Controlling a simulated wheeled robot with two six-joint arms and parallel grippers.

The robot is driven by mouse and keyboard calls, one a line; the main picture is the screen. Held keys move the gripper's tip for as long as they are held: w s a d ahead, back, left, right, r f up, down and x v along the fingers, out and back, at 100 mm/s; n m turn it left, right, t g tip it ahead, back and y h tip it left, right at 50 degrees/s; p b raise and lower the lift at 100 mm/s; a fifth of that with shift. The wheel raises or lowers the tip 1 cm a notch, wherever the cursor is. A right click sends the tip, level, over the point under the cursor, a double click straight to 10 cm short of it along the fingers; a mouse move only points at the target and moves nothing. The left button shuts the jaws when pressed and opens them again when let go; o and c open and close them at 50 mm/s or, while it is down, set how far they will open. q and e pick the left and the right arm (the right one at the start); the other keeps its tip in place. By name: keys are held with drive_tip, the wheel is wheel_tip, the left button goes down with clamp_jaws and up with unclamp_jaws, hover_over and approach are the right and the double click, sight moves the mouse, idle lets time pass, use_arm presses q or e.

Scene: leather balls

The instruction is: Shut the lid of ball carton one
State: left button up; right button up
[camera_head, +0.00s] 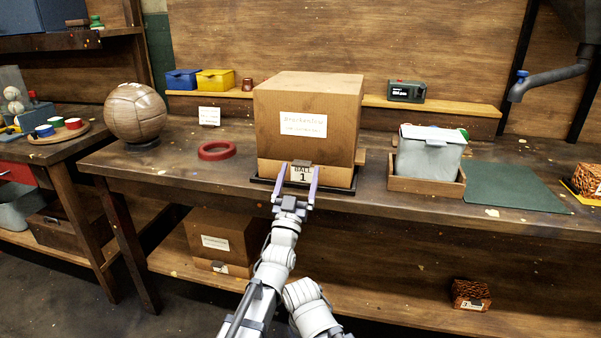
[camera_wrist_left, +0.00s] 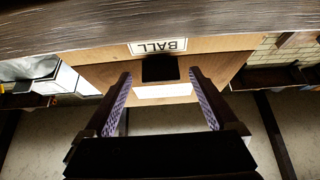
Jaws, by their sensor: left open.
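Ball carton one is a large brown cardboard carton (camera_head: 308,103) on the workbench, with a white label on its tall upper part. A lighter panel (camera_head: 264,170) at its lower front bears the label "BALL 1" (camera_head: 301,174) and a dark tab (camera_head: 302,163). I cannot tell how far the lid is open. My left gripper (camera_head: 295,185) is open and empty, with its fingers pointing at this panel. In the left wrist view, the dark tab (camera_wrist_left: 160,68) shows between and beyond the two fingers (camera_wrist_left: 162,100). My right gripper is out of view.
A red ring (camera_head: 216,150) and a leather ball (camera_head: 136,113) lie to the left. A grey bin (camera_head: 431,158) in a wooden tray and a green mat (camera_head: 515,187) are to the right. Another carton (camera_head: 225,235) sits on the lower shelf, near my left arm.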

use_arm(q)
drive_tip(key=b+v, duration=0.2)
drive_tip(key=v, duration=0.3)
drive_tip(key=shift+s+a+f, duration=0.1)
drive_tip(key=shift+s+a, duration=0.05)
drive_tip(key=shift+s, duration=0.2)
